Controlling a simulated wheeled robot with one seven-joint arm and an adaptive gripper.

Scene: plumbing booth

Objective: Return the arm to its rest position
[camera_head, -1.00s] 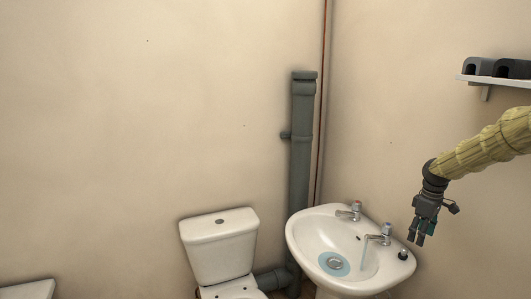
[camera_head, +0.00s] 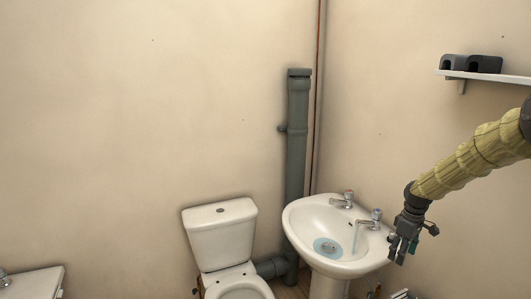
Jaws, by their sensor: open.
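My gripper (camera_head: 403,246) hangs at the end of my arm, which comes in from the right edge in a yellow sleeve. Its fingers point down, apart and empty. In the picture it overlaps the right rim of the white sink (camera_head: 312,212); whether it touches the rim I cannot tell. The sink has two taps, one with a red mark (camera_head: 345,199) and one with a blue mark (camera_head: 372,219). Water runs from the blue-marked tap into the basin, where a bluish pool lies round the drain (camera_head: 328,247).
A white toilet (camera_head: 222,238) stands left of the sink. A grey waste pipe (camera_head: 297,150) rises behind them. A white shelf (camera_head: 490,77) with two dark objects is on the right wall above my arm. Small items (camera_head: 400,294) lie low at the bottom right. The left wall is bare.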

